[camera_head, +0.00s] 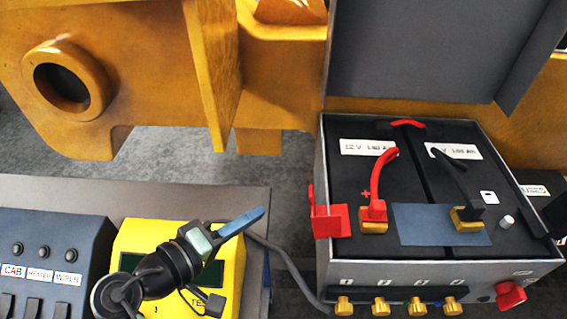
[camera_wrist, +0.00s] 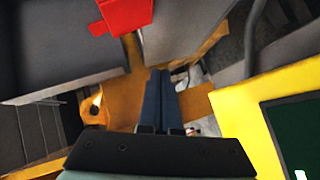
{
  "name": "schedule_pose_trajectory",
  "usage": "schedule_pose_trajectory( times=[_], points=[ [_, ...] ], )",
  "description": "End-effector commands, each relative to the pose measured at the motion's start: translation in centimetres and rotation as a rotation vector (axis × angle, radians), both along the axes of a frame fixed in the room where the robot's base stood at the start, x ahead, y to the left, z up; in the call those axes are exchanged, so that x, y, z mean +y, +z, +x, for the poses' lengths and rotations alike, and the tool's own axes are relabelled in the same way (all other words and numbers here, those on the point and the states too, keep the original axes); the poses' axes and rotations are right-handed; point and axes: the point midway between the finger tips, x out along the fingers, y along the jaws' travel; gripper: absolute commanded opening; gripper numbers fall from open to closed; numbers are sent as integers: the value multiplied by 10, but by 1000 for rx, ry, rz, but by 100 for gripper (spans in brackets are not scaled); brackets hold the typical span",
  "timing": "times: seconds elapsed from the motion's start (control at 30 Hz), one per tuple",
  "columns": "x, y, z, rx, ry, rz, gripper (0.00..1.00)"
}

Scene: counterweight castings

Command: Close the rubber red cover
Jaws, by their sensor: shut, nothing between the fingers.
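The red cover (camera_head: 328,214) stands open at the left wall of the battery box (camera_head: 318,170), just left of the red positive terminal clamp (camera_head: 373,212). The brass base of that terminal is exposed. The red cover also shows at the top of the wrist view (camera_wrist: 124,14). My gripper (camera_head: 262,210) has blue fingers pressed together with nothing between them. It is left of the battery box, apart from the cover, pointing up and right. In the wrist view its closed fingertips (camera_wrist: 160,72) are below and right of the cover, with a gap between them.
A yellow tester (camera_head: 140,235) and a dark switch panel (camera_head: 50,240) stand at lower left. The box's grey lid (camera_head: 420,50) is raised behind. A blue-grey plate (camera_head: 425,224) and black terminal clamp (camera_head: 468,212) lie right of the red clamp. Brass fittings (camera_head: 380,306) line the front.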

Motion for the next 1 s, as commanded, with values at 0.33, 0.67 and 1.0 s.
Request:
schedule_pose_trajectory(
  times=[0.33, 0.67, 1.0],
  points=[
    [35, 27, -75, -10, -45, -538, 0],
    [14, 36, -58, -20, -54, -572, 0],
    [-36, 46, -7, -19, -54, -569, 0]
  ],
)
